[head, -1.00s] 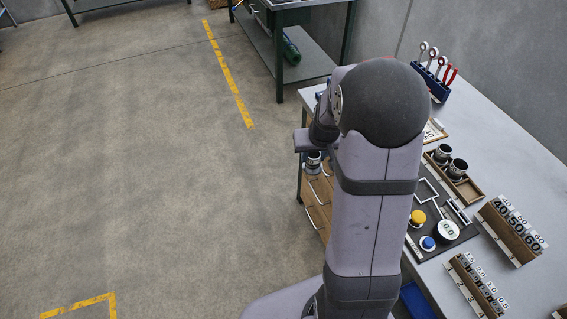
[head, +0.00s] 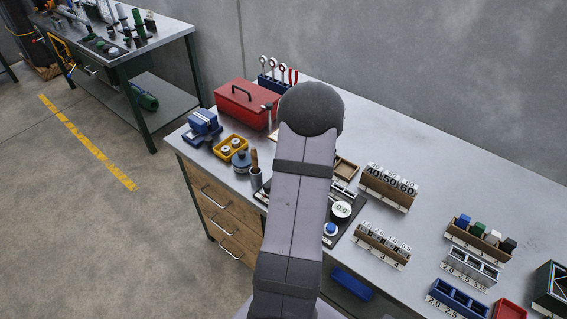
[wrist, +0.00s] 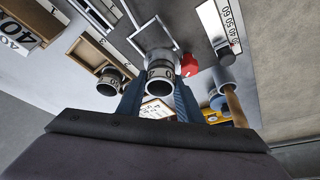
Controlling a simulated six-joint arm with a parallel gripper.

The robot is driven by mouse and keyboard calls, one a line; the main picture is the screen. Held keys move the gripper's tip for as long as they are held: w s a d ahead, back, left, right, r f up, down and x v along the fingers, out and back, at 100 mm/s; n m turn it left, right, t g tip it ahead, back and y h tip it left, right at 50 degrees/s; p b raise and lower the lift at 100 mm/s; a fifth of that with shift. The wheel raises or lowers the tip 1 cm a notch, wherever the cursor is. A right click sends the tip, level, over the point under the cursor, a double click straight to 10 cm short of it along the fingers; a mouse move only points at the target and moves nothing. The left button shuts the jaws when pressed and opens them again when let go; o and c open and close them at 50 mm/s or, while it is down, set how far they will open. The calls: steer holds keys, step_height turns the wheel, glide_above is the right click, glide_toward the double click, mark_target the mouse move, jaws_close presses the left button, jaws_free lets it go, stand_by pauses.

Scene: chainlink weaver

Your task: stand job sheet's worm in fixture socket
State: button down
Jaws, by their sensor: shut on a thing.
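My gripper (wrist: 160,84) shows in the wrist view with its two blue fingers shut on a short silver and black cylinder (wrist: 160,72), with dark marks on its pale band. It looks like the worm, held above the bench. Another similar cylinder (wrist: 111,82) stands at a wooden tray (wrist: 92,49) to the left. A dark fixture board (head: 349,229) lies on the bench; a white square outline (wrist: 152,36) shows beyond the held cylinder. I cannot tell which part is the socket. A white sheet (wrist: 155,108), perhaps the job sheet, is partly hidden by the gripper. My arm hides the gripper in the head view.
A red toolbox (head: 247,103), a yellow bin (head: 231,147) and a cup with a wooden handle (head: 256,180) are left of my arm. Numbered racks (head: 387,188) stand to the right. A round red thing (wrist: 190,64) is beside the held cylinder. The bench's back right is clear.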

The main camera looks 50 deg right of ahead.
steer(key=shift+s+d+f, duration=0.1)
steer(key=shift+s+d, duration=0.6)
steer(key=shift+s, duration=0.1)
steer(key=shift+f, duration=0.2)
steer(key=shift+f+b, duration=1.75)
steer(key=shift+f, duration=0.95)
steer(key=shift+r, duration=0.1)
steer(key=c, duration=1.3)
jaws_free()
steer(key=shift+o, duration=0.6)
steer(key=shift+a, duration=0.1)
